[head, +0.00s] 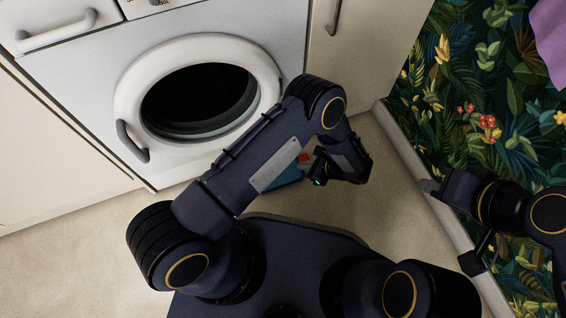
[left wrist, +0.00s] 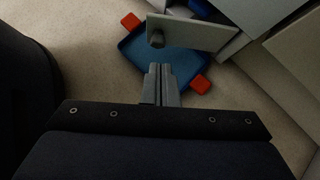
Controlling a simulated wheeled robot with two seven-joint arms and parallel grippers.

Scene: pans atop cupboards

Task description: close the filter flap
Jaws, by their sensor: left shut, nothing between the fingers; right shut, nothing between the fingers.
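The filter flap (left wrist: 205,33) shows in the left wrist view as a light grey panel with a dark knob-like piece (left wrist: 157,40) near its left end. It stands out from the cabinet front, over a blue tray (left wrist: 137,50) with red tabs on the floor. My left gripper (left wrist: 161,84) is shut and empty, its tips just short of the panel and over the tray's near edge. I cannot tell whether they touch anything. In the head view my left arm hides the flap. My right gripper (head: 430,187) is shut and empty at the right, away from the machine.
The white washing machine (head: 75,85) has a round door (head: 130,85) with dark glass. Cupboards stand on both sides of it. A leafy patterned wall (head: 420,75) and pale skirting (head: 408,150) are at the right, close to my right arm. Floor (head: 70,255) is clear at lower left.

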